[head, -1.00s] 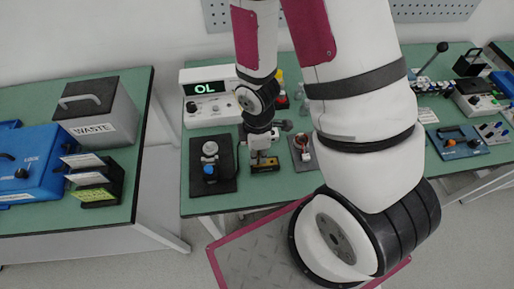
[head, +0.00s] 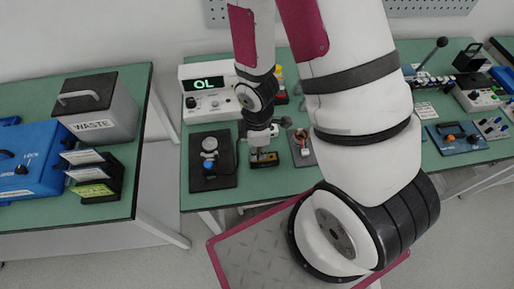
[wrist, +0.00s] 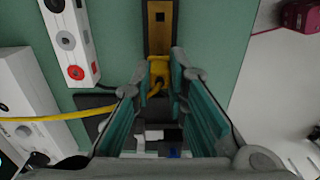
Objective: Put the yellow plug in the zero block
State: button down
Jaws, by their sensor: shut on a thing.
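My gripper (wrist: 158,82) is shut on the yellow plug (wrist: 158,70), which sits between the fingertips in the wrist view. A yellow cable (wrist: 55,118) runs to the left beneath my gripper. The zero block (wrist: 158,40), dark with a brass-coloured top and a small square hole, lies straight ahead of the plug. The plug meets the block's near end in this view; I cannot tell whether it is inserted. In the head view my gripper (head: 260,148) is just above the block (head: 265,160), and the plug is hidden.
A meter reading OL (head: 207,92) stands behind, left of my arm. A black stand with a blue knob (head: 211,168) is left of the block. A small grey plate (head: 303,146) lies to its right. The grey WASTE bin (head: 98,106) is on the left table.

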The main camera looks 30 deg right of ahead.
jog(key=shift+f, duration=0.75)
dwell(1.2)
jog(key=shift+f, duration=0.25)
jog(key=c, duration=1.5)
grip_release()
jog(key=shift+r, duration=0.1)
